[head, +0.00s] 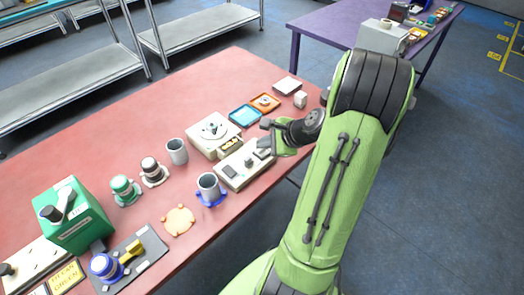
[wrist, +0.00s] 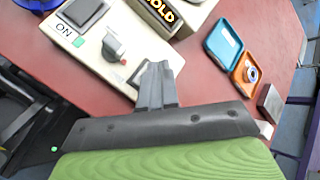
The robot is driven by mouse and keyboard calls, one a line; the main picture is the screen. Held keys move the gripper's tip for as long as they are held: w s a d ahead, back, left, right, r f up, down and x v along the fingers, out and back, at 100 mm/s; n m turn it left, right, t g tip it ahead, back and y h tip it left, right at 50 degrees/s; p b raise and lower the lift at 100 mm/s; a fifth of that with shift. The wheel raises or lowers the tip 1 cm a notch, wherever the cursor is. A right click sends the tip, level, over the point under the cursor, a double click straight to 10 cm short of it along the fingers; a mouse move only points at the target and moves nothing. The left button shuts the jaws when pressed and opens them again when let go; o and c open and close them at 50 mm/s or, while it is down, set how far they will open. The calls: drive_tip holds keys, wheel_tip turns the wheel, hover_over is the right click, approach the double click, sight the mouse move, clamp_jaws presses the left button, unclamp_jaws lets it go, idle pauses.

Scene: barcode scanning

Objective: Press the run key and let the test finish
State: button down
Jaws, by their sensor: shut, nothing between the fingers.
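A cream control panel (head: 236,176) lies on the red table; it also shows in the wrist view (wrist: 83,47). It carries a black rocker switch (wrist: 82,12) beside the word ON, a small green square and a grey knob (wrist: 114,47). My gripper (wrist: 156,70) is shut and empty, fingertips over the panel's right end. In the head view my gripper (head: 266,139) is at that same end. The fingers hide what lies under them, so I cannot tell whether they touch a key. Behind the panel stands a cream machine (head: 204,143) with a dial; its display (wrist: 163,12) reads HOLD.
A blue tray (head: 245,116) and an orange tray (head: 265,103) lie behind my gripper, with a small white block (head: 300,99) nearby. A grey cup (head: 209,186) in a blue holder stands left of the panel. A green box (head: 75,221) is far left.

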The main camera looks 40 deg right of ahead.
drive_tip(key=shift+f, duration=0.1)
idle(0.5)
drive_tip(key=shift+f, duration=0.35)
